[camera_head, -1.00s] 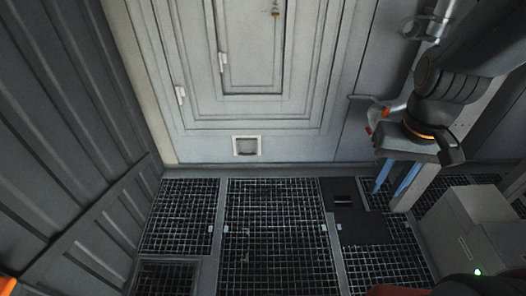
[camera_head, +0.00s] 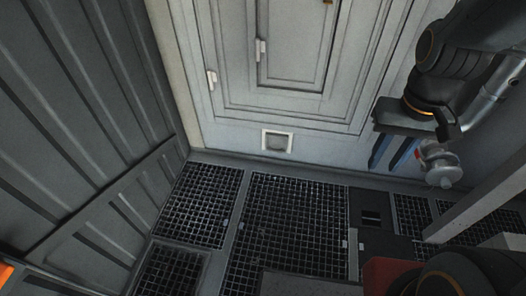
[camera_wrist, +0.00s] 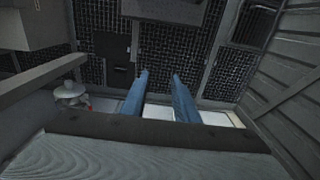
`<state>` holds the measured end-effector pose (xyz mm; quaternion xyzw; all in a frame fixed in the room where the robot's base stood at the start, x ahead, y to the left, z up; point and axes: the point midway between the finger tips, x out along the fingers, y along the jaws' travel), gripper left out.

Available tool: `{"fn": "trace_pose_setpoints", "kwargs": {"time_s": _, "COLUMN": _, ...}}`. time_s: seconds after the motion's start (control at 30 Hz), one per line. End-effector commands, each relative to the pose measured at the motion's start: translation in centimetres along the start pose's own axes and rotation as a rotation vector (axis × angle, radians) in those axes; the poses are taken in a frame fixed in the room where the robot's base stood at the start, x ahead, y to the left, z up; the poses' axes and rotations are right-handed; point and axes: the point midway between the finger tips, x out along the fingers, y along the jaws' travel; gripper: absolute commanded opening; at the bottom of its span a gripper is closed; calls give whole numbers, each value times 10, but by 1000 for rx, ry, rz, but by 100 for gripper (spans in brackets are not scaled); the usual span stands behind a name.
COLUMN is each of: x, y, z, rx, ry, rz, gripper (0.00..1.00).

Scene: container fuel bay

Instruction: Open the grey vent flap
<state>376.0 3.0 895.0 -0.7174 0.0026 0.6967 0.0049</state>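The grey vent flap (camera_head: 277,142) sits in a pale square frame low on the panelled door wall, just above the floor. It looks closed. My gripper (camera_head: 382,157) is at the right in the head view, with two blue fingers pointing down. It is to the right of the flap and apart from it. In the wrist view my gripper (camera_wrist: 159,78) shows its two blue fingers spread with a gap and nothing between them. I cannot make out the flap for certain in the wrist view.
A grated floor (camera_head: 290,215) lies below the wall, with a dark plate (camera_head: 372,208) at its right. A corrugated wall (camera_head: 75,120) closes off the left. A grey valve fitting (camera_head: 440,165) is just right of my gripper. A grey beam (camera_head: 485,203) stands at the right.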

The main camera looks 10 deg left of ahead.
Motion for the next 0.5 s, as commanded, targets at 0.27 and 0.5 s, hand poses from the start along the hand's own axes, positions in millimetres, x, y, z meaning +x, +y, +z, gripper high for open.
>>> {"fn": "trace_pose_setpoints", "kwargs": {"time_s": 0.27, "x": 85, "y": -13, "z": -92, "rx": 105, "ry": 152, "rz": -15, "gripper": 28}}
{"fn": "trace_pose_setpoints", "kwargs": {"time_s": 0.5, "x": 177, "y": -40, "z": -198, "rx": 233, "ry": 347, "rz": -74, "gripper": 28}}
